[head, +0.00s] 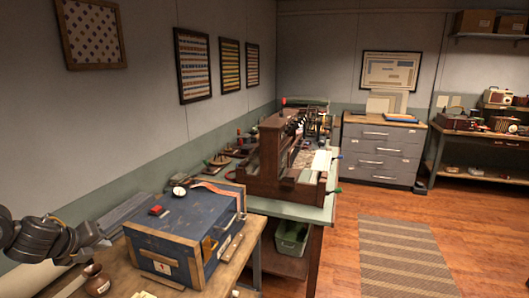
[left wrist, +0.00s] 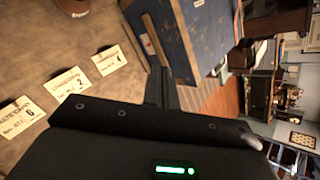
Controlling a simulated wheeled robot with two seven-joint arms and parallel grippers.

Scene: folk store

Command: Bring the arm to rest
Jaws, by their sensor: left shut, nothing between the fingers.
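My left arm comes in at the lower left of the head view, and my left gripper (head: 103,242) is above the wooden table's left part, beside the near left side of the blue trunk. The gripper is shut and empty. In the left wrist view its dark fingers (left wrist: 161,88) are together, with the table and the trunk (left wrist: 185,30) beyond them. My right arm and right gripper do not show in either view.
The blue trunk (head: 185,232) stands on the wooden table (head: 122,268), with small items on its lid. A small brown jug (head: 96,280) stands near my left arm. Numbered cards (left wrist: 70,80) lie on the table. A striped rug (head: 408,260) lies on open floor at the right.

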